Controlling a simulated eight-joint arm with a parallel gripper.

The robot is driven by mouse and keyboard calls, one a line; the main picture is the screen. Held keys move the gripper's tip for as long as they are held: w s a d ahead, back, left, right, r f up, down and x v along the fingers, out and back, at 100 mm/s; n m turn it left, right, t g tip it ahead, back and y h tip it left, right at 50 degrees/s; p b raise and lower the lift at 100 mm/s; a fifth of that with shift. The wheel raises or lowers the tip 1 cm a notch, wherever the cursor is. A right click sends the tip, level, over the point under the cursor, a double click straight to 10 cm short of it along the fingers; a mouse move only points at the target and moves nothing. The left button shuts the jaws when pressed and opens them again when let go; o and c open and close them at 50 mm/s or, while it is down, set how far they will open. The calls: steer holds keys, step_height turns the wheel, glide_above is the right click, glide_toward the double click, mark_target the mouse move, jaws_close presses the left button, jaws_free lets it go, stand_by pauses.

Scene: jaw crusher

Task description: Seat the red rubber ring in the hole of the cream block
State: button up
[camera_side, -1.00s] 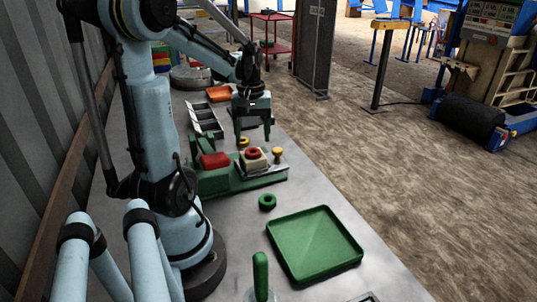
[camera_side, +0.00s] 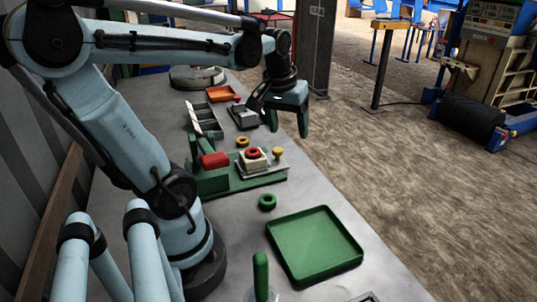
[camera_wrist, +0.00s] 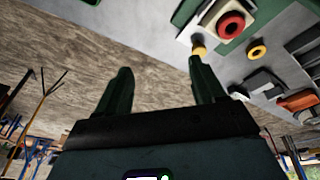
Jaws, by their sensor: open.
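The red rubber ring (camera_side: 253,152) lies on top of the cream block (camera_side: 256,164), at its hole. I cannot tell how deep it sits. In the wrist view the red ring (camera_wrist: 231,25) shows at the top right, on the pale cream block (camera_wrist: 206,22). My gripper (camera_side: 288,128) is open and empty, raised near the table's right edge, beyond the block and to its right in the side view. In the wrist view its two fingers (camera_wrist: 160,68) are spread, with nothing between them.
The block stands on a green fixture (camera_side: 213,185) with a red block (camera_side: 214,160) and a yellow knob (camera_side: 277,153). A yellow ring (camera_side: 242,141) and a green ring (camera_side: 267,201) lie nearby. A green tray (camera_side: 313,278) is in front; grey bins (camera_side: 205,120) stand behind.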

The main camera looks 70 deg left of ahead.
steer(key=w+d+f+m+t+h, duration=0.1)
steer(key=d+m+t, duration=0.3)
steer(key=d+m, duration=0.4)
steer(key=d+f, duration=0.1)
steer(key=d, duration=0.5)
steer(key=shift+d+f+t, duration=0.2)
steer(key=shift+f+t, duration=0.1)
